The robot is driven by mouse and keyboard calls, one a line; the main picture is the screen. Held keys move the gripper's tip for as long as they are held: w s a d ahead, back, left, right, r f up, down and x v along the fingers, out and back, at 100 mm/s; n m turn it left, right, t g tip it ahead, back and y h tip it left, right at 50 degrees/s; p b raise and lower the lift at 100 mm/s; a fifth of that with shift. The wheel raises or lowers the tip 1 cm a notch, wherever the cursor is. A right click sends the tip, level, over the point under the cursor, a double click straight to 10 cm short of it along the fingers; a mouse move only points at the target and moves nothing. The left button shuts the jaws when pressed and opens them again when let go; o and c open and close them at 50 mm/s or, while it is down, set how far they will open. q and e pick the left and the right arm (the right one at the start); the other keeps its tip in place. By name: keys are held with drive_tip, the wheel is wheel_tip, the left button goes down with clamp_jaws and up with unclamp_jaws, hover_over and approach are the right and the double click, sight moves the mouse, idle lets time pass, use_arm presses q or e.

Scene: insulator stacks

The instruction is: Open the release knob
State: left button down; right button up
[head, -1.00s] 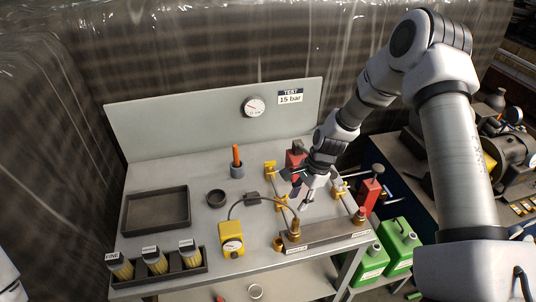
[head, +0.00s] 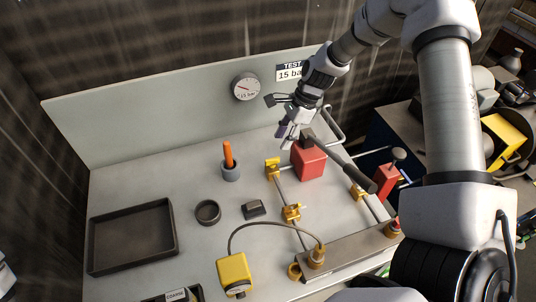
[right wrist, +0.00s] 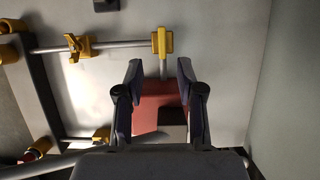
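A red pump block (head: 308,162) with a long black lever handle (head: 345,165) stands at the back right of the bench. Thin pipes with yellow valve handles (head: 272,168) run beside it. I cannot tell for sure which part is the release knob. My right gripper (head: 288,140) is over the back of the red block, fingers pointing down. In the right wrist view its fingers (right wrist: 158,85) are spread and empty, with the red block (right wrist: 158,107) below and between them and a yellow handle (right wrist: 162,42) just ahead. My left gripper is not in view.
A gauge (head: 245,87) and a 15 bar sign are on the back panel. A dark tray (head: 132,238), black ring (head: 208,212), orange-handled tool in a cup (head: 230,172) and yellow hand gauge (head: 234,272) occupy the left and front. A second red block (head: 386,182) stands right.

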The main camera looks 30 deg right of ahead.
sight(273, 158)
drive_tip(key=x, duration=0.4)
drive_tip(key=b+x, duration=0.1)
drive_tip(key=x, duration=0.3)
drive_tip(key=shift+w+f, duration=0.25)
drive_tip(key=shift+f, duration=0.15)
drive_tip(key=shift+s+r, duration=0.1)
clamp_jaws()
